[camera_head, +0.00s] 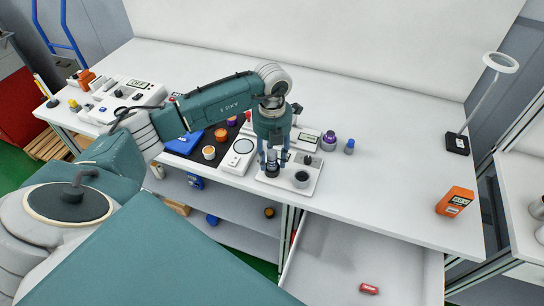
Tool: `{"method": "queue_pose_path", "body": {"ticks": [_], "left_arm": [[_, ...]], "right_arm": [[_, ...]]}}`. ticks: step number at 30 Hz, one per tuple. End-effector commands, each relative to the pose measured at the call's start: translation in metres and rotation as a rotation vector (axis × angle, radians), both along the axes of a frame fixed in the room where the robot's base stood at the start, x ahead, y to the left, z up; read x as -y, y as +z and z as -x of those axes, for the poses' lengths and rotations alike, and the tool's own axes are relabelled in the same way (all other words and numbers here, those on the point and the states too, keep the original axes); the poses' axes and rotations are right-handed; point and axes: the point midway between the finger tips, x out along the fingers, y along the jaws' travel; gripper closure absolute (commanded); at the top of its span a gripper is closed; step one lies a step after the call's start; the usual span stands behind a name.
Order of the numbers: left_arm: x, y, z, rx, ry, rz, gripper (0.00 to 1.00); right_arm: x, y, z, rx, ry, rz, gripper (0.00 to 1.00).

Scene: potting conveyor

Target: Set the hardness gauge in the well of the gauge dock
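My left gripper (271,159) points straight down over the white gauge dock (272,182) at the table's front edge. Its blue fingers stand on both sides of a small upright dark-and-grey cylinder, which looks like the hardness gauge (271,156), and appear shut on it. The lower end of the cylinder is at the left part of the dock, close to a dark round spot. I cannot tell whether it is seated in a well. A grey cup with a dark top (302,179) stands on the right part of the dock. My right gripper is not in view.
A white scale (240,154) stands left of the dock. Purple-topped (329,141) and blue (349,147) bottles stand behind it to the right. An orange meter (455,201) and a lamp (457,143) are further right. The table between is clear. An open drawer (340,262) lies below.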

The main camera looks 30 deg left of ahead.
Motion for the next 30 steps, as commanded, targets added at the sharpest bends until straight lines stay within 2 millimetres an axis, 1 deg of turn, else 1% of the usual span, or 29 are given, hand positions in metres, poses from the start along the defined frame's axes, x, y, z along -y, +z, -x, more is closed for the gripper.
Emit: {"method": "queue_pose_path", "body": {"ticks": [7, 9, 11, 14, 24, 27, 30], "left_arm": [[0.000, 0.001, 0.000, 0.000, 0.000, 0.000, 0.57], [0.000, 0.004, 0.000, 0.000, 0.000, 0.000, 0.57], [0.000, 0.006, -0.001, 0.002, 0.000, 0.000, 0.57], [0.000, 0.019, -0.002, 0.005, -0.001, 0.001, 0.57], [0.000, 0.091, -0.002, 0.005, 0.000, 0.001, 0.57], [0.000, 0.106, -0.001, 0.004, 0.000, 0.000, 0.57], [0.000, 0.116, 0.000, 0.001, 0.000, 0.001, 0.57]], "right_arm": [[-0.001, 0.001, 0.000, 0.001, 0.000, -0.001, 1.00], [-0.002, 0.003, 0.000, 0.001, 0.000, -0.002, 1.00], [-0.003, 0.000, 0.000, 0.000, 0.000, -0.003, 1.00], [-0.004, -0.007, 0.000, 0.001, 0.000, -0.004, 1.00], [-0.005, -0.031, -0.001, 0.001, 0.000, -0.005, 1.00], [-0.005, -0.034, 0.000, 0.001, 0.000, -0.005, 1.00], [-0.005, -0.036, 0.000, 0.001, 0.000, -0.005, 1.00]]}}
